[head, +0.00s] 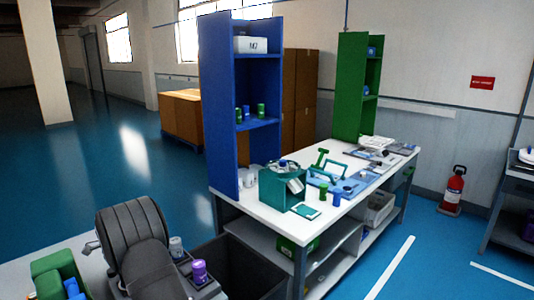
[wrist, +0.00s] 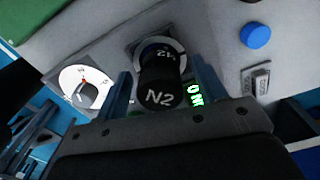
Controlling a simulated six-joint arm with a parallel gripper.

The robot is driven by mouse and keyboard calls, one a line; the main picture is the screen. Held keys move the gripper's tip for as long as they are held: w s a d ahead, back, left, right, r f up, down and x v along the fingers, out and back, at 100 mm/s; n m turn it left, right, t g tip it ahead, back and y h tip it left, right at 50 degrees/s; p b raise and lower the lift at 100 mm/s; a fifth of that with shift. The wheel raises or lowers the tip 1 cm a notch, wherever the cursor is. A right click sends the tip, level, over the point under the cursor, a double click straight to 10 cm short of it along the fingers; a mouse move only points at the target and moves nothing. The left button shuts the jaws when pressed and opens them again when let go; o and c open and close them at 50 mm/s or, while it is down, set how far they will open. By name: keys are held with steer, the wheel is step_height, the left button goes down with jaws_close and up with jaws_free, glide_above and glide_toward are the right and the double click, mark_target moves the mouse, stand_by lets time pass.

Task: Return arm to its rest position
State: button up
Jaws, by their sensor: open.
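My gripper (wrist: 165,80) shows only in the wrist view. Its two fingers are open and stand on either side of a black knob marked N2 (wrist: 160,92). A gap shows between the knob and each finger at the front; whether either finger touches it farther back I cannot tell. The knob sits on a light grey panel (wrist: 215,30), with a ring also marked N2 behind it. My gripper does not show in the head view.
On the panel are a round white gauge (wrist: 85,85), a blue button (wrist: 255,35) and a lit green display (wrist: 196,95). In the head view, a white workbench (head: 260,210) holds a green box (head: 282,188). A blue shelf (head: 220,110) rises beside it. Open floor (head: 110,150) lies left.

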steer(key=shift+r, duration=0.1)
step_height(320, 180, up, 17)
step_height(320, 180, down, 18)
steer(key=shift+r, duration=0.15)
step_height(320, 180, up, 7)
steer(key=shift+r, duration=0.15)
steer(key=w+d+r+m, duration=0.1)
steer(key=w+d+m, duration=0.1)
steer(key=d, duration=0.7)
steer(key=w+d+r+m, duration=0.1)
steer(key=w+d+m, duration=0.2)
steer(key=d, duration=0.7)
steer(key=w+d+r+m, duration=0.2)
steer(key=d+m, duration=0.2)
steer(key=d, duration=0.6)
steer(key=shift+w, duration=0.35)
